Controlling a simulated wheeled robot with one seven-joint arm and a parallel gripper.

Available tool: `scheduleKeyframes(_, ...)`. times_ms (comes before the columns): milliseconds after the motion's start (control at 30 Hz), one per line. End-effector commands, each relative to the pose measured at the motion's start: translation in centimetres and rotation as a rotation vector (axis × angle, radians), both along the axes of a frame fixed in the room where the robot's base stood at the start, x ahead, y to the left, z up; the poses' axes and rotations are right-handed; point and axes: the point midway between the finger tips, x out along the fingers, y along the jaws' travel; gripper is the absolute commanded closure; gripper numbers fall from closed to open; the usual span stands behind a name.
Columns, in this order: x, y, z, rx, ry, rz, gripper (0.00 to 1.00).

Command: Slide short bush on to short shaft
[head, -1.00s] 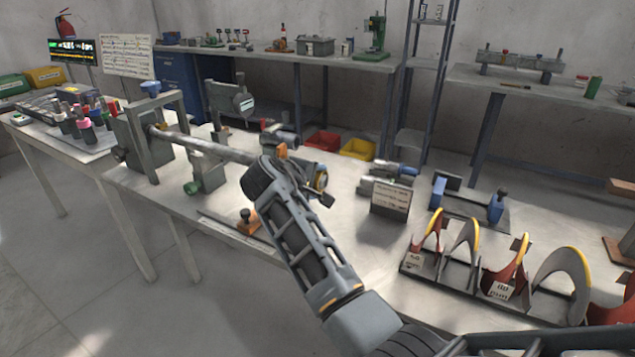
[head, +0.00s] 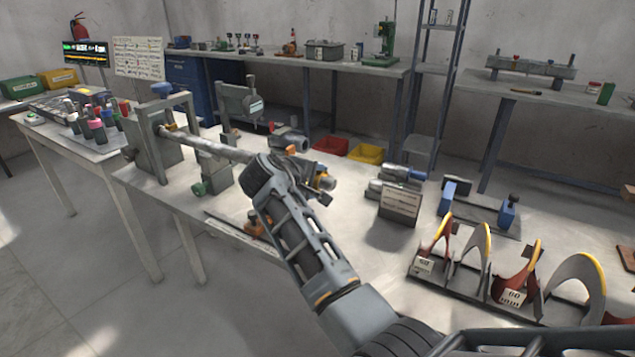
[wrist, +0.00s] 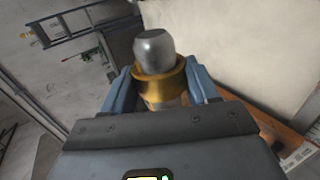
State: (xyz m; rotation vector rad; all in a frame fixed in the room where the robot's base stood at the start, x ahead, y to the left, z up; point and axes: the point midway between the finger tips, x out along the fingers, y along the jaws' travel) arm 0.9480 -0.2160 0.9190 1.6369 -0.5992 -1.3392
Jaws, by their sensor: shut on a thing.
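In the wrist view a brass-coloured bush (wrist: 160,84) with a flared rim sits between the two blue-grey fingers of my gripper (wrist: 161,78), which is shut on it. A grey, round-ended cylinder (wrist: 154,46) stands out of the bush's far side; I cannot tell whether it is the short shaft or how far the bush is around it. A long grey shaft (head: 215,147) runs from a clamp stand on the left to behind my arm.
The grey clamp stand (head: 150,150) and a green-knobbed support (head: 215,178) are left of my arm. A sign block (head: 400,205), a blue-ended fixture (head: 480,212) and a rack of curved auger flights (head: 500,290) stand to the right. The table between is partly clear.

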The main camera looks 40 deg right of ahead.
Motion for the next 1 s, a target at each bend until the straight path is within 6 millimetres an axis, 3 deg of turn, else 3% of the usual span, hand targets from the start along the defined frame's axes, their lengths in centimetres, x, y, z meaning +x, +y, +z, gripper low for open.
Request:
scheduleKeyframes(833,1.8,0.7,0.1,-0.002,-0.001,0.001,0.83)
scheduleKeyframes(867,1.8,0.7,0.1,-0.001,-0.001,0.001,0.40)
scheduleKeyframes(1000,1.8,0.7,0.1,-0.001,-0.001,0.001,0.27)
